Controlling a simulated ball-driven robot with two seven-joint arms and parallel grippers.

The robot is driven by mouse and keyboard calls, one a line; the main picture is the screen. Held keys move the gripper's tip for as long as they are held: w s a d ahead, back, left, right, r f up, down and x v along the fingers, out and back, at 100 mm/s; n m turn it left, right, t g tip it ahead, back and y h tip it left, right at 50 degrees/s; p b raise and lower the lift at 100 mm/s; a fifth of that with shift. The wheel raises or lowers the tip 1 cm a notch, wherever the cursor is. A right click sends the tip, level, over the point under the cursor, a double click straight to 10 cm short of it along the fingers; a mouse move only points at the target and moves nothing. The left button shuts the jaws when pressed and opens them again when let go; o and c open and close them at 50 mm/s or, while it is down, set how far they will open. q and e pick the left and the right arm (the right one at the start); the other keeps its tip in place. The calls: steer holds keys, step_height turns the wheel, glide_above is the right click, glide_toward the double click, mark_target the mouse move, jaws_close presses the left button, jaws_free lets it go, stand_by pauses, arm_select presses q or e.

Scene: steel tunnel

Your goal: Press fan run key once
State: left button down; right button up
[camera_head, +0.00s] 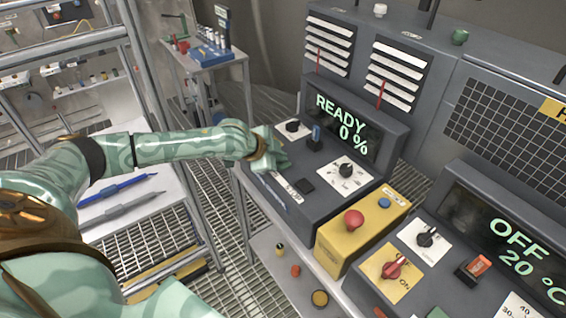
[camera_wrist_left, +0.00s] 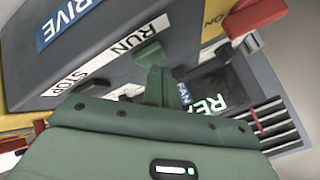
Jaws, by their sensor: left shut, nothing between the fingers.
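The fan console (camera_head: 318,212) stands on a bench in the head view, with a lit display (camera_head: 345,130) reading "READY 0 %". My left gripper (camera_head: 279,152) is at its left front corner and hides part of the panel there. In the left wrist view, the shut, empty left gripper (camera_wrist_left: 160,84) reaches toward a strip labelled RUN (camera_wrist_left: 125,45) and STOP (camera_wrist_left: 70,80). A green block (camera_wrist_left: 149,54) beside the word RUN looks like the run key. The fingertips are right by it; I cannot tell whether they touch. My right gripper is out of view.
A yellow box (camera_head: 352,232) with a red mushroom button (camera_head: 353,220) and blue button (camera_head: 384,202) stands right of the console. Farther right is a unit reading "OFF 20 °C" (camera_head: 510,245). A metal rack (camera_head: 130,75) stands left of my arm.

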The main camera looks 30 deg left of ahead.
mark_target(280, 165)
arm_select(q)
steer(key=shift+f, duration=0.5)
stand_by(0.4)
steer(key=shift+r, duration=0.1)
steer(key=shift+r+p, duration=0.8)
steer(key=shift+p, duration=0.35)
step_height(280, 165, up, 5)
steer(key=p, duration=0.6)
steer(key=shift+r, duration=0.1)
stand_by(0.4)
